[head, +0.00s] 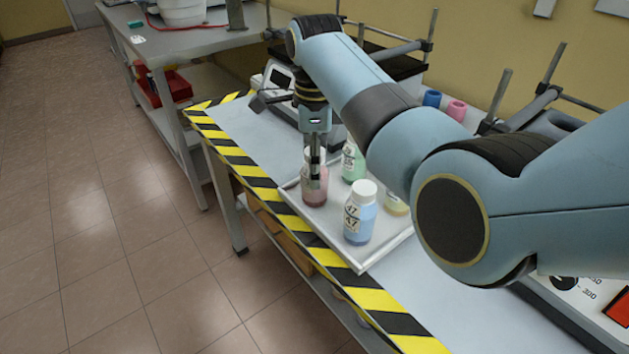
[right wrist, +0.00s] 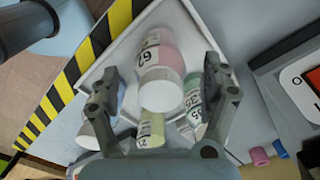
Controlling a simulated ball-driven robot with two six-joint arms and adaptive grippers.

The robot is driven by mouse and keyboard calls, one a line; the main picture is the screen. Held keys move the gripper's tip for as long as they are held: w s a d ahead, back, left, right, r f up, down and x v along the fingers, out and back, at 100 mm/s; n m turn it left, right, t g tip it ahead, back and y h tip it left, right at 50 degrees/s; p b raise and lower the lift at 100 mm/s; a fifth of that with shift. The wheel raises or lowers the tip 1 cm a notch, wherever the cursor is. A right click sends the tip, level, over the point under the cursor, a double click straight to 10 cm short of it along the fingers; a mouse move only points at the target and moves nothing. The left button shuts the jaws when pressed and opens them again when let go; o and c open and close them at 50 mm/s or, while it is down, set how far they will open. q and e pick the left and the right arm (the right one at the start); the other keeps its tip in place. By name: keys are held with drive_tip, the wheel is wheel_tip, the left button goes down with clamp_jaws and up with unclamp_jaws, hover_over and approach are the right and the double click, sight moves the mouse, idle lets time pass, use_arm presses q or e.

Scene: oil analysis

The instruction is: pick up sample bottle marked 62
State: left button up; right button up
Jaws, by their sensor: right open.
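The pink bottle (head: 314,192) stands upright on a white tray (head: 362,262). In the right wrist view the pink bottle (right wrist: 168,55) has a white cap and a label that seems to read 62, upside down. My right gripper (head: 315,158) points down over this bottle in the head view and partly hides it. In the right wrist view the open fingers of my right gripper (right wrist: 161,82) are on either side of the bottle, with gaps showing. My left gripper is not in view.
On the same tray stand a blue bottle marked 47 (head: 360,222), a green bottle (head: 350,165) and a yellow bottle (head: 395,206), close to the pink one. Lab devices stand behind. Yellow-black tape (head: 262,183) marks the table edge.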

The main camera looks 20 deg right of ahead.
wheel_tip(320, 180, down, 3)
drive_tip(key=shift+r, duration=0.1)
drive_tip(key=c, duration=0.3)
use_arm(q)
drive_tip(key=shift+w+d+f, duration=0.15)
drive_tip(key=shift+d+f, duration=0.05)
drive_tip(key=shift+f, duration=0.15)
use_arm(e)
drive_tip(key=c, duration=1.1)
